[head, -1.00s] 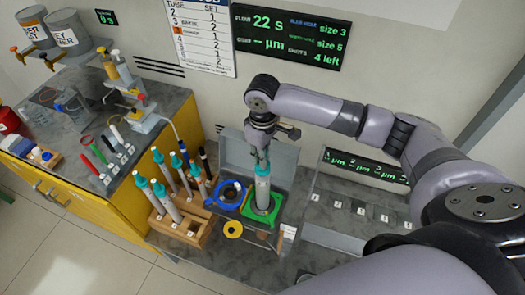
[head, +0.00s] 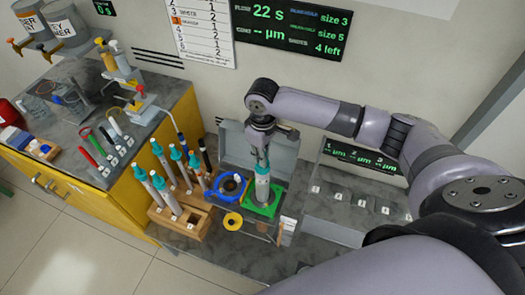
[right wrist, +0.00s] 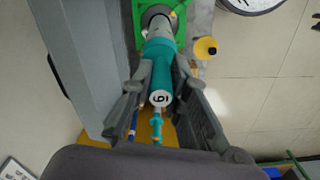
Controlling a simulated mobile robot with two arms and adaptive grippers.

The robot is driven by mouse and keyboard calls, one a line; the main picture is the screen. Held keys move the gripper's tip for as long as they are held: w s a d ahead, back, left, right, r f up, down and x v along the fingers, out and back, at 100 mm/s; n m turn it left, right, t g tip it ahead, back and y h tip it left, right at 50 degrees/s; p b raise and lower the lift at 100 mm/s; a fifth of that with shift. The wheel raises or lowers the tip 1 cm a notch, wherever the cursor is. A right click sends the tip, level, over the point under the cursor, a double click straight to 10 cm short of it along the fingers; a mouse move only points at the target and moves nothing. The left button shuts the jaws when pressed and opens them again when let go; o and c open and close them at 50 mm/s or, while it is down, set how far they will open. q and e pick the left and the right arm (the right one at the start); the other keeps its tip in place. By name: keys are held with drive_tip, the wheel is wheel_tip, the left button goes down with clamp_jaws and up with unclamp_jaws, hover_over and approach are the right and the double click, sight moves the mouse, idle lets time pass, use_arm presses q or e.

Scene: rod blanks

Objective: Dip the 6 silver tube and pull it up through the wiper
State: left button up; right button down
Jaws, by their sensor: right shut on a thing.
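The silver tube with a teal cap marked 6 (right wrist: 160,52) is upright in my right gripper; it also shows in the head view (head: 262,188). My right gripper (head: 263,160) is shut on its teal upper part, seen close up in the right wrist view (right wrist: 160,88). The tube's lower end is in the opening of the green square frame (head: 278,201), so its tip is hidden. A blue ring frame (head: 214,196) with a dark opening lies just left of it. My left gripper is not in view.
A wooden rack (head: 186,222) with several teal-capped tubes stands left of the frames. A raised grey lid (head: 284,150) stands behind them. A yellow disc (head: 233,221) lies in front. A clear-fronted box with slots (head: 350,200) is to the right.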

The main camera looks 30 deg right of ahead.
sight(263, 169)
drive_tip(key=shift+f+b, duration=1.1)
drive_tip(key=shift+f, duration=2.55)
drive_tip(key=shift+f+b, duration=2.15)
drive_tip(key=shift+f, duration=2.25)
drive_tip(key=shift+r, duration=0.1)
drive_tip(key=shift+r+p, duration=4.2)
drive_tip(key=shift+p, duration=0.4)
drive_tip(key=shift+r+p, duration=0.35)
drive_tip(key=shift+r, duration=0.8)
